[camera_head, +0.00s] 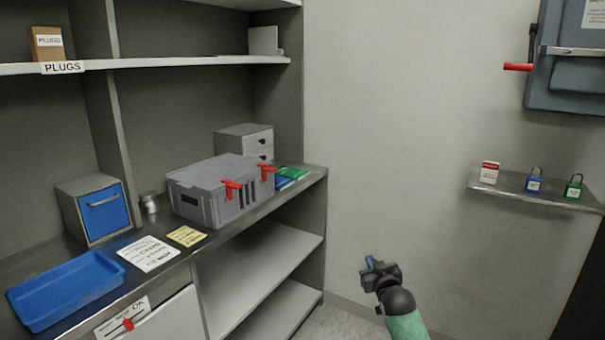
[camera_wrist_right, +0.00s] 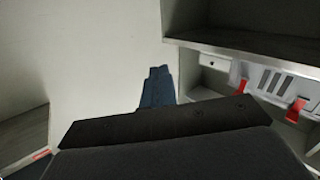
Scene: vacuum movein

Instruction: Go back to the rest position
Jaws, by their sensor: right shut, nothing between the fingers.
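My right gripper (camera_head: 371,263) shows at the lower middle right of the head view, in front of the bare wall. Its arm comes up from the bottom edge. It is held in free air, apart from the counter and the wall shelf. In the right wrist view its fingers (camera_wrist_right: 157,88) are together with nothing between them. My left gripper is not in the head view.
A steel counter (camera_head: 215,238) on the left bears a grey case (camera_head: 205,190) with red latches, a blue tray (camera_head: 62,292) and a small blue-fronted box (camera_head: 100,210). A wall shelf (camera_head: 540,192) with padlocks and a wall box (camera_head: 570,60) are at right.

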